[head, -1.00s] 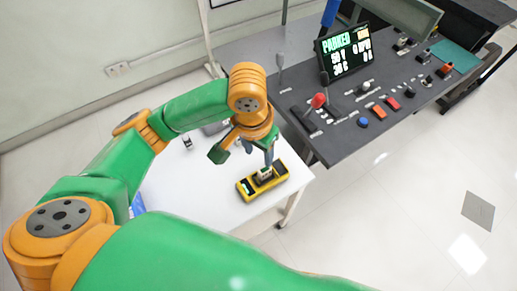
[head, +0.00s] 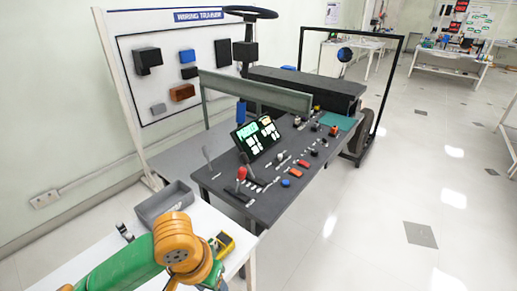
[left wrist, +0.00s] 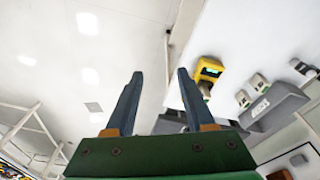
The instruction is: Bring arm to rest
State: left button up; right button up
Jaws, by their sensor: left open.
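My left arm comes in at the lower left of the head view, its orange wrist low over the white table (head: 85,262). My left gripper (left wrist: 158,88) shows in the left wrist view with its two blue-grey fingers spread and nothing between them. In the head view its fingers are mostly hidden by the wrist and the frame edge. A yellow device (head: 224,242) lies on the table just beyond the wrist. It also shows in the left wrist view (left wrist: 209,68), to the right of the fingers and apart from them. My right gripper is not in view.
A grey bin (head: 165,203) stands on the table behind the wrist. A dark control console (head: 275,205) with a red-knobbed lever (head: 241,173), buttons and a lit display (head: 256,138) stands beyond the table. A wiring board (head: 185,65) stands at the back. The floor at right is open.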

pick_arm(q)
jog(key=s+d+f+t+h, duration=0.1)
jog(key=s+d+f+h, duration=0.1)
jog(key=d+f+h, duration=0.3)
jog(key=s+a+f+n+t+y, duration=0.1)
jog(key=s+a+f+y, duration=0.25)
jog(key=a, duration=0.25)
jog(key=s+a+f+n+y, duration=0.1)
jog(key=s+a+f+y, duration=0.1)
jog(key=s+a+f, duration=0.35)
notch_tip(320, 180, down, 13)
jog(key=a+g, duration=0.1)
jog(key=s+a+f+m+g, duration=0.1)
jog(key=s+a+f, duration=0.1)
jog(key=s+f, duration=1)
jog(key=shift+s+g, duration=0.3)
jog(key=shift+s, duration=0.1)
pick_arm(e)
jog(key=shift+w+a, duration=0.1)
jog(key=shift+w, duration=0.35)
pick_arm(q)
jog(key=shift+a+f+y, duration=0.1)
jog(key=shift+a+y, duration=0.05)
jog(key=shift+y, duration=0.1)
